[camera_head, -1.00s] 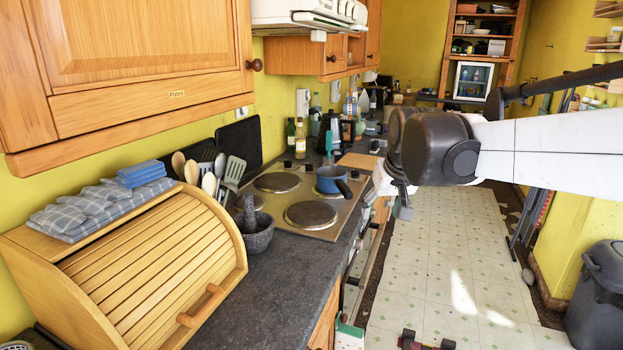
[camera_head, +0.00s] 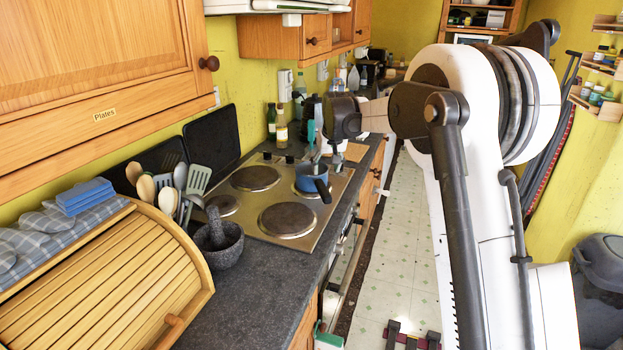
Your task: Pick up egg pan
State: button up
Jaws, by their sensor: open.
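The egg pan (camera_head: 307,184) is a small blue pan on the back right of the hob, with its dark handle pointing toward the front. My gripper (camera_head: 326,160) hangs just above and over the far side of the pan, pointing down. Its jaws are open, small in the picture and partly merged with the things behind. I cannot tell whether a finger touches the rim. Part of the pan's far rim and inside is hidden by the gripper.
The steel hob (camera_head: 245,225) has several dark plates. Bottles (camera_head: 281,122) stand behind the hob. Wall cupboards (camera_head: 100,70) overhang the counter.

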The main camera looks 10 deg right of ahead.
aim_at(323, 188)
jog(key=shift+w+f, duration=0.5)
jog(key=x, duration=0.7)
jog(key=shift+f+p, duration=0.4)
jog(key=shift+d+p+x, duration=0.2)
jog(key=shift+p+x, duration=0.35)
jog(key=shift+x, duration=2.05)
jog(key=shift+s, duration=0.15)
grip_shut()
